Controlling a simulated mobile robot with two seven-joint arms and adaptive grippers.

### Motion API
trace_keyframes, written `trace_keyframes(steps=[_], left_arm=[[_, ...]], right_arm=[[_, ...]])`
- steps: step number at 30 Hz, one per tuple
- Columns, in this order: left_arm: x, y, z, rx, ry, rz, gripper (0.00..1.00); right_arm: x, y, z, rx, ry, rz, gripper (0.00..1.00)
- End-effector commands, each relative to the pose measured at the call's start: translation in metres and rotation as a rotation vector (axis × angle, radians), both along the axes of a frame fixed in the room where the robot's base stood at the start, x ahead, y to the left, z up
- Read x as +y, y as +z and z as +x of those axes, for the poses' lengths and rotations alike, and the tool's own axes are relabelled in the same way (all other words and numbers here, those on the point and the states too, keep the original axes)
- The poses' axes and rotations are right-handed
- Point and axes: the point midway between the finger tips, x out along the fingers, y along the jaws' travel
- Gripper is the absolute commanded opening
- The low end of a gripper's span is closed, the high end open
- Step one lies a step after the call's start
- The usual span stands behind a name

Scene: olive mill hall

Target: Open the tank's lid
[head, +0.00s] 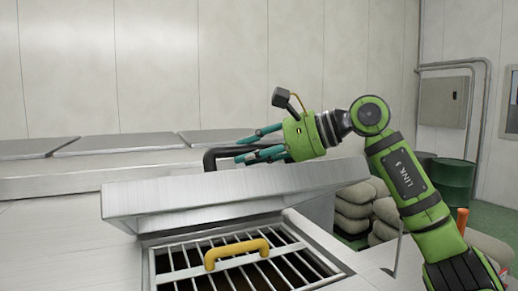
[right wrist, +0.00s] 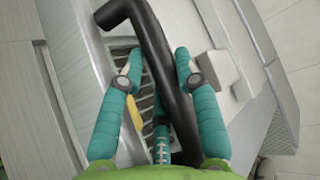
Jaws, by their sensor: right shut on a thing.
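The tank's lid (head: 235,192) is a brushed metal slab in the head view, raised and tilted over the tank's opening. A black bar handle (head: 212,157) stands on the lid's far side. My right gripper (head: 243,149) is shut on this handle. In the right wrist view the handle (right wrist: 158,75) runs between the teal fingers (right wrist: 158,68). Under the lid, the opening shows a metal grate (head: 190,262) with a yellow handle (head: 236,253). The dark inside of the tank shows between the bars. My left gripper is out of view.
More flat metal lids (head: 120,143) lie in a row behind, near the pale wall. Stacked sacks (head: 355,208), a green drum (head: 453,182) and a grey wall box (head: 444,102) are at the right. The metal top left of the opening is clear.

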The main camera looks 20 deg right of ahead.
Motion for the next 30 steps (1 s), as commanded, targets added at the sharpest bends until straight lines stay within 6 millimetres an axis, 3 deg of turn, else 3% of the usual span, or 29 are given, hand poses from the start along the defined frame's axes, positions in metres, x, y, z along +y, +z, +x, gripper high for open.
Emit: trace_keyframes(steps=[1,6,26,29,30], left_arm=[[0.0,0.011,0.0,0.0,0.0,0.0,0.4],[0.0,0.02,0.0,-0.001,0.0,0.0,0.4],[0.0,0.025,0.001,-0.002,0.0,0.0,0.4],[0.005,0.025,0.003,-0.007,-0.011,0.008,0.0],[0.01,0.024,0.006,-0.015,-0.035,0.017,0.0]], right_arm=[[-0.001,0.018,0.005,0.003,-0.007,0.013,0.0],[-0.001,0.027,0.016,0.049,-0.007,0.012,0.0],[-0.001,0.031,0.024,0.082,-0.007,0.01,0.0],[-0.001,0.031,0.024,0.082,-0.007,0.01,0.0],[-0.001,0.031,0.024,0.082,-0.007,0.01,0.0]])
